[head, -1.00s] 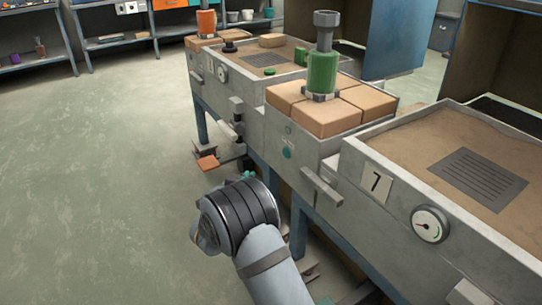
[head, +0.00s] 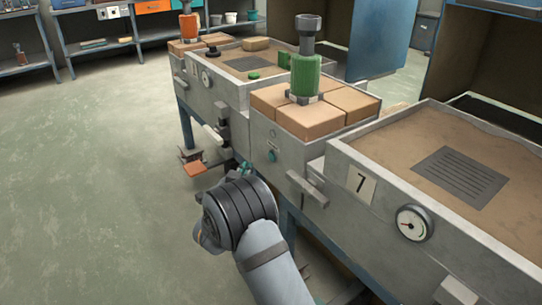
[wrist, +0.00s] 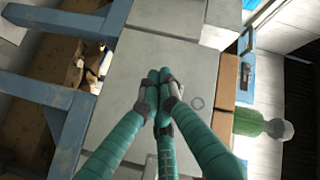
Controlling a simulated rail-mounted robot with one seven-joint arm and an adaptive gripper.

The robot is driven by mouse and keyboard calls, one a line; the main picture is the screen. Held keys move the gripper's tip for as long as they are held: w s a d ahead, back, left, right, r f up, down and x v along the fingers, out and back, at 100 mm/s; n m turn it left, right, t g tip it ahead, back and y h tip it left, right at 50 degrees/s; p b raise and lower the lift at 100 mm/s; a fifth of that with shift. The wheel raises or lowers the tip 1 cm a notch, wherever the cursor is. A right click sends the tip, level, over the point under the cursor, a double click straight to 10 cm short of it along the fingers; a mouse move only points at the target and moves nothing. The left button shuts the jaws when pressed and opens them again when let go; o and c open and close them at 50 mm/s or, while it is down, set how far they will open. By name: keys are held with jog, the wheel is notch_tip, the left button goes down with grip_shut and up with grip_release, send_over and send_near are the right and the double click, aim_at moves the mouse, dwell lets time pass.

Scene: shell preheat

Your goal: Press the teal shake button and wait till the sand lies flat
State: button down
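The teal shake button (head: 271,156) is on the grey front panel of the middle cabinet, below a small ring. The ring (wrist: 196,102) shows right of my fingertips in the wrist view, where I cannot make out the button; the fingers may hide it. My gripper (wrist: 159,78) has its teal fingertips together with nothing seen between them. It points at the panel; contact cannot be told. In the head view its fingertips (head: 243,168) show left of the button, mostly behind my wrist. Sand (head: 405,140) fills the box marked 7, slightly uneven around a dark slotted plate (head: 460,177).
A green cylinder (head: 305,75) stands on tan blocks (head: 310,117) above the panel. A grey handle (head: 307,188) juts out right of the button. A gauge (head: 413,223) is on box 7. Blue legs (wrist: 65,135) stand below. The floor at left is clear.

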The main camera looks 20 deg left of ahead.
aim_at(272, 156)
jog(key=shift+w+d, duration=1.75)
jog(key=shift+w, duration=0.3)
jog(key=shift+b, duration=0.35)
jog(key=shift+w+d, duration=0.25)
jog(key=shift+w, duration=0.05)
jog(key=shift+w+d+b, duration=0.3)
jog(key=shift+w+b, duration=0.05)
jog(key=shift+b, duration=0.15)
dwell(0.5)
jog(key=shift+s+a, duration=0.1)
jog(key=shift+s+a+b, duration=0.4)
jog(key=shift+s+b, duration=0.05)
jog(key=shift+s, duration=0.1)
